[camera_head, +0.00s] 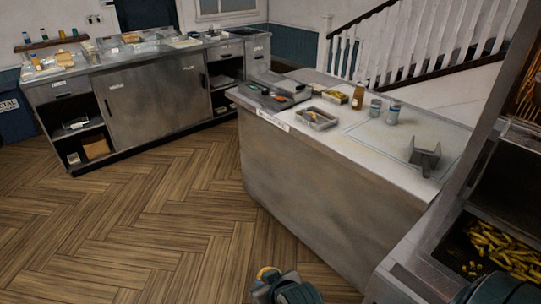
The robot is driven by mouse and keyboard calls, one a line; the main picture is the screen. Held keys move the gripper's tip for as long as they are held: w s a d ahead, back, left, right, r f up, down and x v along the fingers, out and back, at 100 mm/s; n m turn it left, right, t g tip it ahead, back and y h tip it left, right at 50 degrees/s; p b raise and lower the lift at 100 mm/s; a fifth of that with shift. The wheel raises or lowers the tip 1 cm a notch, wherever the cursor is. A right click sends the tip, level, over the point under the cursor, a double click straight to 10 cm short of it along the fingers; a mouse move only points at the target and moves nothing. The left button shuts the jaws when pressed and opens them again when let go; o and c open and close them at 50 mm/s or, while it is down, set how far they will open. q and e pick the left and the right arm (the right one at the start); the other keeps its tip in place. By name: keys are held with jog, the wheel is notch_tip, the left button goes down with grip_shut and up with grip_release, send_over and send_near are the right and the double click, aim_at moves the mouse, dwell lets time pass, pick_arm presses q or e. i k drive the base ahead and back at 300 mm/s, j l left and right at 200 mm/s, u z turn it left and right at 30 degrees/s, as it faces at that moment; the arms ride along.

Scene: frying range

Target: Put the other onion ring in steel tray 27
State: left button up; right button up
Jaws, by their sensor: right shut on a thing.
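My right gripper (262,287) shows at the bottom edge, low over the wood floor side of the counter. It is shut on a small orange-yellow thing, which looks like the onion ring (267,272); the gripper hides part of it. A small steel tray (302,120) with some orange-brown food in it sits on the near counter. A dark, divided container (268,95) stands to its left. No number is readable on either, so I cannot tell which is steel tray 27. My left gripper is not in view.
Fries (503,250) lie in the range at right. A cluttered steel cabinet (155,98) stands behind. The floor (130,220) is clear.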

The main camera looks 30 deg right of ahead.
aim_at(320, 123)
jog(key=i+j+z, duration=0.1)
jog(key=i+z, duration=0.35)
jog(key=i+j+z, duration=0.45)
jog(key=i, duration=0.15)
jog(key=i+j+z, duration=0.4)
jog(key=i, duration=0.1)
